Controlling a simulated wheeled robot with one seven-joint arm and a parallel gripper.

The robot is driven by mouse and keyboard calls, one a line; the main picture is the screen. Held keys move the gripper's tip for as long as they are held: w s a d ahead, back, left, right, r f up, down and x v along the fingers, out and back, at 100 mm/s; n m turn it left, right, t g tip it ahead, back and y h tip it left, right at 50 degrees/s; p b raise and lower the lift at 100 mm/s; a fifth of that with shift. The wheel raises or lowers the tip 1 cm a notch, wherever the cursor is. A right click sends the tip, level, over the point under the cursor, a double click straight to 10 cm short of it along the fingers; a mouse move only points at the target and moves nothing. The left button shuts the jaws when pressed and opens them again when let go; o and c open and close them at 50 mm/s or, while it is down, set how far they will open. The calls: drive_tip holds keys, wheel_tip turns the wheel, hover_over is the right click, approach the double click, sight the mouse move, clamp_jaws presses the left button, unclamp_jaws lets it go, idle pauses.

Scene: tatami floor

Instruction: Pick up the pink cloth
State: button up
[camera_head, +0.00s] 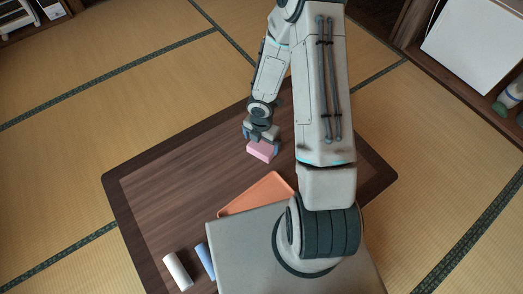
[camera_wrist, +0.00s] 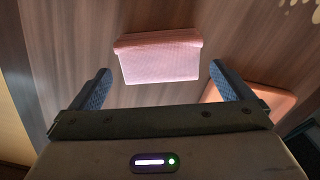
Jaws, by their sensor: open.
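The pink cloth (camera_head: 262,150) looks like a small folded pink block on the dark wooden table (camera_head: 150,190). It lies just below my gripper (camera_head: 261,142) in the head view. In the wrist view the pink cloth (camera_wrist: 160,60) shows ahead of and between the two blue-padded fingers of my gripper (camera_wrist: 170,82). The fingers stand wide apart, with the cloth narrower than the gap. No finger visibly touches the cloth in the wrist view.
An orange tray (camera_head: 262,190) lies nearer on the table, partly hidden by my body; its edge also shows in the wrist view (camera_wrist: 262,98). A white roll (camera_head: 177,271) and a blue roll (camera_head: 205,261) lie at the lower left. The table's left part is clear.

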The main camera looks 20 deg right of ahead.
sight(261, 146)
wheel_tip(261, 146, down, 4)
drive_tip(key=shift+f+b, duration=0.25)
drive_tip(key=shift+b, duration=1)
drive_tip(key=shift+c, duration=0.3)
drive_tip(key=c, duration=0.6)
drive_tip(key=shift+r, duration=0.15)
